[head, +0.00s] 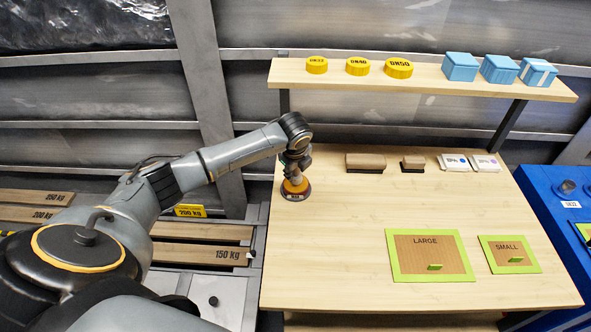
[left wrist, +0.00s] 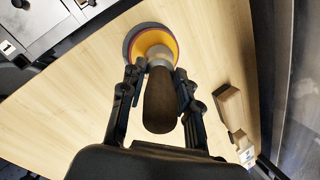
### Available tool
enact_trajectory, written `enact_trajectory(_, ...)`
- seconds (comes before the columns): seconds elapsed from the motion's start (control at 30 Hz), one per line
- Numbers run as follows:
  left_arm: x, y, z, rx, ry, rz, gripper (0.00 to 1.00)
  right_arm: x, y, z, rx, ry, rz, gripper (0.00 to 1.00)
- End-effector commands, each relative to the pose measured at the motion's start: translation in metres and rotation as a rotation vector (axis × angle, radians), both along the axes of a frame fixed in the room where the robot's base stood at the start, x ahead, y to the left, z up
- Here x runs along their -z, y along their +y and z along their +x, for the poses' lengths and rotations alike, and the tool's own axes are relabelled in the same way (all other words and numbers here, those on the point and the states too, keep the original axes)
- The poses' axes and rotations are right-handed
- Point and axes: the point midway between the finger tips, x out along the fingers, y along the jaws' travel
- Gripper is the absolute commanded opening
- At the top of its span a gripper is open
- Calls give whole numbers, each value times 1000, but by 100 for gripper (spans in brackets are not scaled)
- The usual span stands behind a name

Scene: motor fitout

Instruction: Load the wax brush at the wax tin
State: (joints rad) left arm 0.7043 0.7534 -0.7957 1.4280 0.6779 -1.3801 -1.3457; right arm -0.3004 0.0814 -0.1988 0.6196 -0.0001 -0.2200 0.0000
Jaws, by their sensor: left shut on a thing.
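The wax tin (head: 295,195), round with an orange-yellow top and a dark labelled side, stands at the table's left edge. In the left wrist view the tin (left wrist: 136,44) shows its yellow inside rim and dark outer edge. The wax brush has a thick brown handle (left wrist: 160,100) and a pale collar toward the tin. My left gripper (head: 295,172) is above the tin, its fingers shut on the brush from both sides. The brush's far end lies over or in the tin; its bristles are hidden, so I cannot tell if they touch wax. My right gripper is not seen.
Two brown blocks (head: 366,163) and small white packs (head: 454,162) lie at the table's back. Green-framed LARGE (head: 396,268) and SMALL (head: 492,262) mats lie at the front right. A shelf (head: 430,84) overhangs the back. The table's middle is clear.

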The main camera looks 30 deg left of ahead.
Motion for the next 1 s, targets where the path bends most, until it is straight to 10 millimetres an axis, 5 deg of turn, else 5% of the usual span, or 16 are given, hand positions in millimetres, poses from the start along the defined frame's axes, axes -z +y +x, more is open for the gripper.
enact_trajectory(1.0,10,0,0,0,0,0,0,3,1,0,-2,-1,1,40)
